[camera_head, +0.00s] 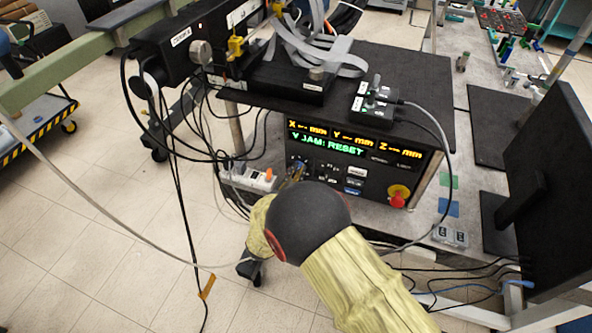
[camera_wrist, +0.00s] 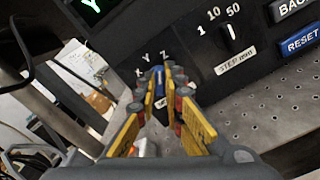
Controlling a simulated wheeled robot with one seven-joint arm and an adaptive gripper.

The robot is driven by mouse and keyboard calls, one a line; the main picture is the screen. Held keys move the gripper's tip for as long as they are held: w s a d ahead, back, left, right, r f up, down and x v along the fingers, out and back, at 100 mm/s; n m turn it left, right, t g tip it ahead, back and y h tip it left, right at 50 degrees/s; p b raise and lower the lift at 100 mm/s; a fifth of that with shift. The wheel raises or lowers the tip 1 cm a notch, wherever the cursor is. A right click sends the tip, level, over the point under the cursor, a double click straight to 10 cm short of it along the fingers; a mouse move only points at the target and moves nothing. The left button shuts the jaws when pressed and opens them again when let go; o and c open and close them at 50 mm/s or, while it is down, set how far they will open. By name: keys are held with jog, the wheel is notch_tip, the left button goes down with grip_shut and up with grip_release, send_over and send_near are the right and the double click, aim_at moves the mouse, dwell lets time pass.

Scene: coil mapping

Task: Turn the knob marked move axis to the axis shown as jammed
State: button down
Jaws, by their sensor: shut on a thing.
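The black control panel (camera_head: 330,188) has a display (camera_head: 325,142) whose green line reads "Y JAM: RESET". In the wrist view, a knob (camera_wrist: 159,82) with a blue part sits below the letters X, Y and Z. Its label is mostly covered, so I cannot read all of it. My gripper (camera_wrist: 160,88) is shut on this knob, with a finger on each side. I cannot tell which letter the knob points to. In the head view, my gripper (camera_head: 294,172) reaches the panel's left part, and my arm hides some of the lower panel.
Right of the held knob is a STEP knob (camera_wrist: 232,42) marked 1, 10, 50. Beyond it are a blue RESET button (camera_wrist: 301,40) and a BACK button (camera_wrist: 290,8). A red emergency button (camera_head: 399,195) is at the panel's right. A power strip (camera_head: 245,178) and loose cables lie left.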

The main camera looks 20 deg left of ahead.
jog(key=n+p, duration=0.2)
jog(key=n, duration=0.2)
jog(key=shift+r, duration=0.1)
jog(key=shift+a+n+p, duration=0.1)
jog(key=shift+n+p, duration=0.4)
jog(key=shift+n, duration=0.5)
jog(key=c, duration=1.9)
grip_release()
jog(key=shift+s, duration=0.1)
jog(key=s+a, duration=0.1)
jog(key=s, duration=1)
jog(key=shift+s, duration=0.4)
